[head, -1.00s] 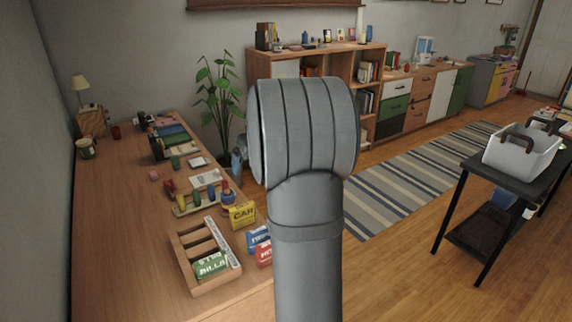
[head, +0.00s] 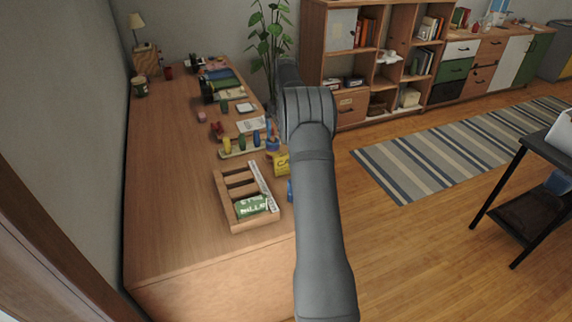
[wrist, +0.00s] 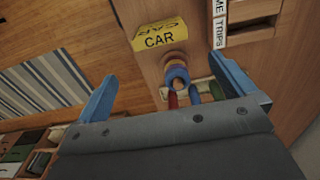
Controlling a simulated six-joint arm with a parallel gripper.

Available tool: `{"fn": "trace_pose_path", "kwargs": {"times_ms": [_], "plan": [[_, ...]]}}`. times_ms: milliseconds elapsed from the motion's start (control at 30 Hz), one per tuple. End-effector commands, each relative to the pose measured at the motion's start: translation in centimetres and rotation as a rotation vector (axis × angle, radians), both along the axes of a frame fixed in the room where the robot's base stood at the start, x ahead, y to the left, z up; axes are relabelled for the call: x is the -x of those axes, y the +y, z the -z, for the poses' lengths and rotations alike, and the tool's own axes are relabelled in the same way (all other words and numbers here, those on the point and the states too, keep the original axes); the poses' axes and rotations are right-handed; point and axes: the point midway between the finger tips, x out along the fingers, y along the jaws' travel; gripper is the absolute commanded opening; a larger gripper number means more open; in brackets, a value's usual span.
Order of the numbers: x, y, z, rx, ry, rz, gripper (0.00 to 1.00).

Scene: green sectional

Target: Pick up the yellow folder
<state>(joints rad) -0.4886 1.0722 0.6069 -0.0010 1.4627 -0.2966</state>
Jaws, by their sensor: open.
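The yellow folder marked CAR (wrist: 159,36) lies near the table edge. In the head view its visible part (head: 281,163) is partly hidden by my arm. My gripper (wrist: 166,88) is open, with two blue fingers apart and nothing held between them. In the wrist view the folder is beyond the fingertips, toward the top of the picture, apart from them.
A wooden slotted tray (head: 222,187) holds a green folder (head: 250,207) and a white-labelled one (head: 262,181). A toy rack (head: 240,151) stands behind the yellow folder. A striped rug (head: 420,155) lies right of the table (head: 170,200). The table's left side is clear.

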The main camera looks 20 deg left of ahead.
Motion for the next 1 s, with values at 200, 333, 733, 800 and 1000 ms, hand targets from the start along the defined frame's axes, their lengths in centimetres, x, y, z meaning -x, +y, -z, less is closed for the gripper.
{"fn": "trace_pose_path", "kwargs": {"times_ms": [200,333,733,800,1000], "plan": [[0.1,-0.1,4.6,0.002,0.005,0.000,1.00],[0.1,-0.1,7.4,0.001,0.004,0.000,1.00],[0.0,-0.1,11.6,-0.001,0.001,0.000,1.00],[0.0,-0.1,12.1,-0.001,0.001,0.000,1.00],[-0.1,-0.2,15.0,0.000,0.003,0.000,1.00]]}}
